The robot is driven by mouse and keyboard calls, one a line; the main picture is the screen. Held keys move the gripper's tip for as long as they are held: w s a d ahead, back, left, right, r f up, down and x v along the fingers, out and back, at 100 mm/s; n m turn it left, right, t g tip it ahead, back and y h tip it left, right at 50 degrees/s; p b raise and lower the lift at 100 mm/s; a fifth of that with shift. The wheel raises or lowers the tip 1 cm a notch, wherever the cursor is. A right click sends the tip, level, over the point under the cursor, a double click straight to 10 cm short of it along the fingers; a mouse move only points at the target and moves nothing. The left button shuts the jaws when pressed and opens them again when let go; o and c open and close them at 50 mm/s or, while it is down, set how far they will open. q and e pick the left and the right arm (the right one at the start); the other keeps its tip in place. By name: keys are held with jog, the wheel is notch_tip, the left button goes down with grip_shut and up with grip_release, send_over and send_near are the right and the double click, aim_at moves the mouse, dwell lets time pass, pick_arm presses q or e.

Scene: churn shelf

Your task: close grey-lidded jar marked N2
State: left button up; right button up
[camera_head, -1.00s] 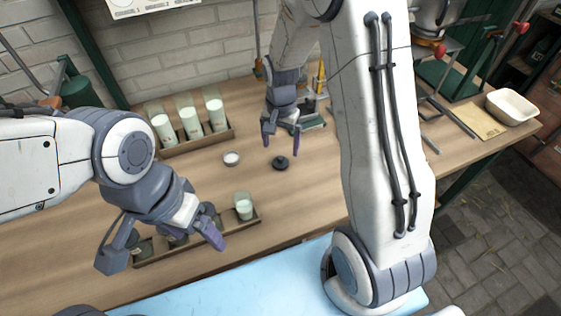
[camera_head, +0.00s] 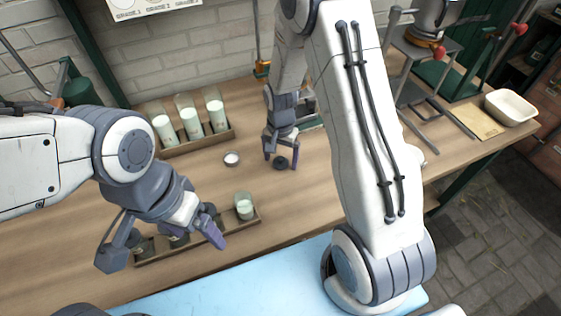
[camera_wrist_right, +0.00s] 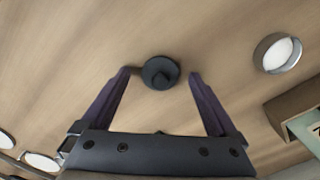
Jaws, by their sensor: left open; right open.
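A dark grey lid (camera_head: 281,163) with a knob lies on the table; it also shows in the right wrist view (camera_wrist_right: 160,73). My right gripper (camera_head: 281,161) is open, its fingertips (camera_wrist_right: 160,74) low on either side of the lid. A pale lid (camera_head: 232,158) lies to the left and shows in the right wrist view (camera_wrist_right: 278,53). An open jar with pale green contents (camera_head: 244,206) stands at the right end of the front rack (camera_head: 200,246). My left gripper (camera_head: 166,250) is open over that rack, partly hiding other jars. I cannot read the N2 mark.
A back rack (camera_head: 200,144) holds several tall pale green containers (camera_head: 190,122). The wooden table between the racks is mostly clear.

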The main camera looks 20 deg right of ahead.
aim_at(282, 158)
jog(key=c, duration=1.4)
jog(key=shift+r, duration=0.15)
jog(key=shift+r, duration=0.3)
jog(key=r, duration=0.3)
jog(key=shift+s+d+r+b, duration=0.1)
jog(key=shift+d+r+b, duration=0.15)
jog(key=shift+r+b, duration=0.15)
jog(key=s+d+r+b, duration=0.1)
jog(key=s+d+r, duration=0.5)
jog(key=s+d, duration=0.1)
jog(key=shift+d+r, duration=0.2)
jog(key=shift+d, duration=0.65)
